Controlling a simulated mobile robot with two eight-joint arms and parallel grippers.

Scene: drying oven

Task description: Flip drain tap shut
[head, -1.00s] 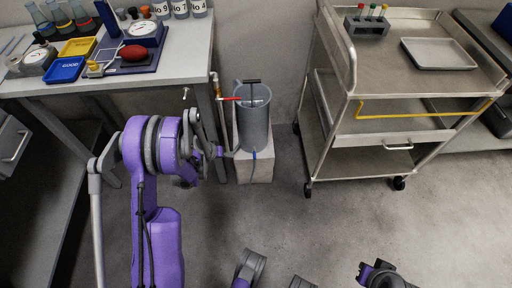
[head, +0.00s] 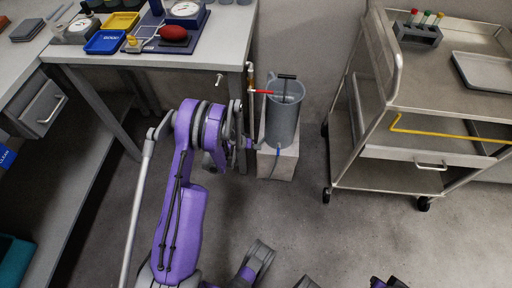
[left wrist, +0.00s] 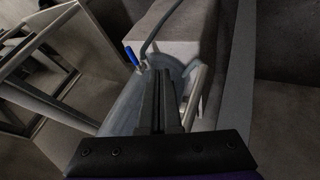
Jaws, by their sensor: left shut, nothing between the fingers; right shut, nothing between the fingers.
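The grey metal cylinder (head: 283,118) stands on a pale block (head: 278,164) beside the bench. A small blue lever (head: 277,153) sits low on its front, pointing down; I take it for the drain tap's handle. In the left wrist view the blue lever (left wrist: 132,57) shows beside a grey hose, left of and beyond the fingertips, apart from them. The cylinder (left wrist: 122,103) lies behind my fingers there. My left gripper (left wrist: 160,78) is shut and empty. In the head view my left arm reaches to the cylinder's left side, its fingertips hard to make out. My right gripper is not visible.
A red-handled tap (head: 262,91) on a brass pipe stands beside the cylinder's upper left. The bench (head: 150,58) with a leg is at left. A steel trolley (head: 375,155) stands to the right.

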